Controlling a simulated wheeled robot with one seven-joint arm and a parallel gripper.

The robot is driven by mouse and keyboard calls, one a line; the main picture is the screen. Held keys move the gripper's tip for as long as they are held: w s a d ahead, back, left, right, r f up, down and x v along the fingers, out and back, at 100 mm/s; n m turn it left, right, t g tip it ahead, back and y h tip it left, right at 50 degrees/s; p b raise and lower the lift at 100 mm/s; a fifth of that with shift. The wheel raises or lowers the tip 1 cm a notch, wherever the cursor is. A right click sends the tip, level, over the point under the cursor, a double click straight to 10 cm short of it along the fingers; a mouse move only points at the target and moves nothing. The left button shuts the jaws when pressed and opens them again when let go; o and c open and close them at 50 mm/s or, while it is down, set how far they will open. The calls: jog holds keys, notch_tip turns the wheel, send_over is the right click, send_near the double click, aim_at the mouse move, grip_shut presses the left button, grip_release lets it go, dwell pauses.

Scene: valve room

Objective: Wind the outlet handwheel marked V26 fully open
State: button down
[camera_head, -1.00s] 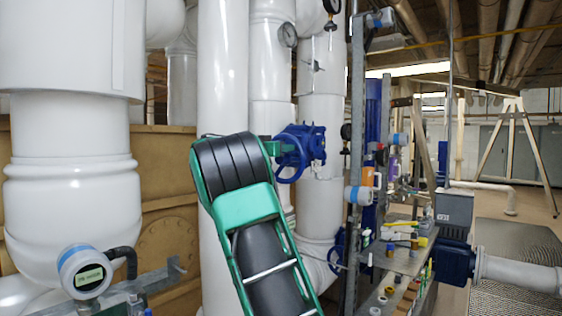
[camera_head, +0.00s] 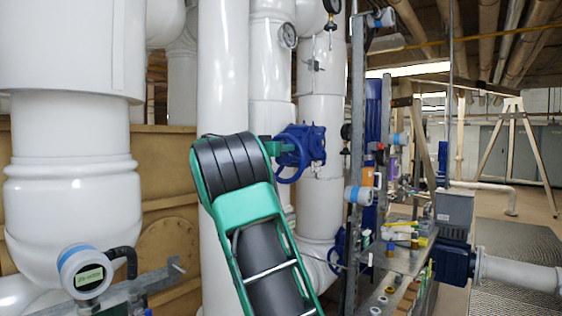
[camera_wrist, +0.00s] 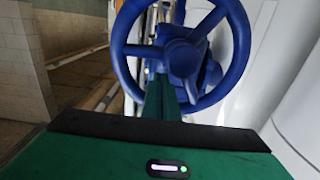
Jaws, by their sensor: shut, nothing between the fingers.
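A blue handwheel (camera_head: 288,157) sits on a blue valve body (camera_head: 314,146) on a white vertical pipe, right of the middle in the head view. No V26 mark is readable. In the wrist view the handwheel (camera_wrist: 236,62) fills the upper middle, showing its rim, spokes and round hub. My green gripper (camera_wrist: 161,100) is shut and empty. Its fingers reach up to the wheel's lower part, left of the hub, and overlap the rim in the picture. I cannot tell whether they touch it. In the head view my arm hides part of the area below and left of the wheel.
A metal post (camera_head: 355,130) and a shelf (camera_head: 400,262) with small items stand right of the valve. A gauge with a display (camera_head: 86,272) is at lower left. Thick white pipes (camera_head: 223,90) stand close behind my arm. Open floor shows at far right.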

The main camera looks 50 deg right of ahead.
jog(key=shift+w+r, duration=0.3)
jog(key=shift+w, duration=0.55)
jog(key=shift+w+a, duration=0.1)
jog(key=shift+w, duration=0.9)
